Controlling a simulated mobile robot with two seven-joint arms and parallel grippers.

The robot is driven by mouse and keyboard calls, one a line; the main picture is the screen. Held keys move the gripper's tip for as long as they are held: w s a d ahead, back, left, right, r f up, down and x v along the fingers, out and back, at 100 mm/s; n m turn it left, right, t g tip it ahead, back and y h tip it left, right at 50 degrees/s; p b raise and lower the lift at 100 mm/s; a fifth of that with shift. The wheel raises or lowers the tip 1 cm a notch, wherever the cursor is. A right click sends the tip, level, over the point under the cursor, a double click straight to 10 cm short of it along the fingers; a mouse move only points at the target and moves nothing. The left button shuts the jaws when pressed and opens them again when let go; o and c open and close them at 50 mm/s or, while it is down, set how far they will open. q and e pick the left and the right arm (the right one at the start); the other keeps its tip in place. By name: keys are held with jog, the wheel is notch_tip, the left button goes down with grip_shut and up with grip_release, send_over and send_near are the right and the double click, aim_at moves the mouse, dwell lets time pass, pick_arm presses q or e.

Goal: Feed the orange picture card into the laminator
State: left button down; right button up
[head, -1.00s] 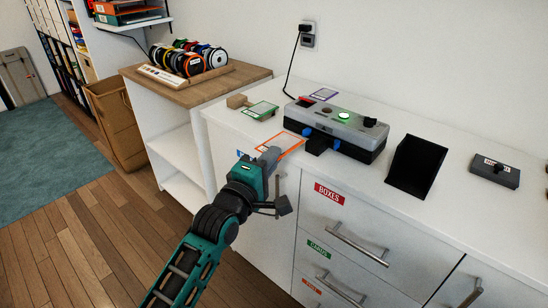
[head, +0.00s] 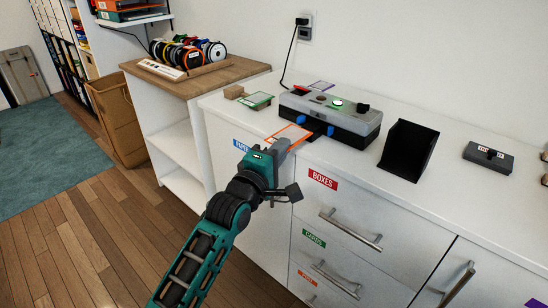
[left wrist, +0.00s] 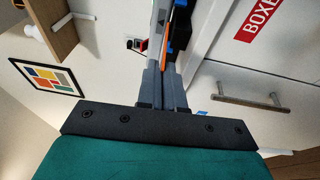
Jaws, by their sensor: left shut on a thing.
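The laminator (head: 330,112) is a grey and black box with a green-lit button and blue guides on its front, standing on the white cabinet top. The orange-bordered picture card (head: 292,132) lies flat over its front tray, its far edge close to the blue guides. I cannot tell whether that edge is inside the slot. My left gripper (head: 281,147) is shut on the card's near edge, just in front of the laminator. In the left wrist view, the card shows edge-on as a thin orange strip (left wrist: 167,42) beyond the fingers. My right gripper is not in view.
A green-bordered card (head: 257,99) and a purple-bordered card (head: 321,85) lie beside and behind the laminator. A black open bin (head: 408,150) and a grey switch box (head: 488,157) stand to the right. Drawer handles (head: 350,231) stick out below.

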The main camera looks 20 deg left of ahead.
aim_at(303, 134)
pick_arm(q)
jog(key=shift+w+d+f+b, duration=0.15)
jog(key=shift+w+f+b, duration=0.1)
jog(key=shift+w, duration=0.1)
jog(key=shift+w+d+f+b, duration=0.1)
jog(key=shift+w+b, duration=0.15)
jog(key=shift+w, duration=0.1)
jog(key=shift+w+d, duration=0.15)
jog(key=shift+w, duration=0.15)
jog(key=shift+w+d, duration=0.3)
jog(key=shift+w, duration=0.55)
jog(key=shift+w+d, duration=0.3)
jog(key=shift+w, duration=0.55)
jog(key=shift+w+d, duration=0.2)
jog(key=shift+w, duration=0.4)
jog(key=shift+w+d, duration=0.2)
jog(key=shift+w, duration=0.35)
jog(key=c, duration=1.2)
grip_release()
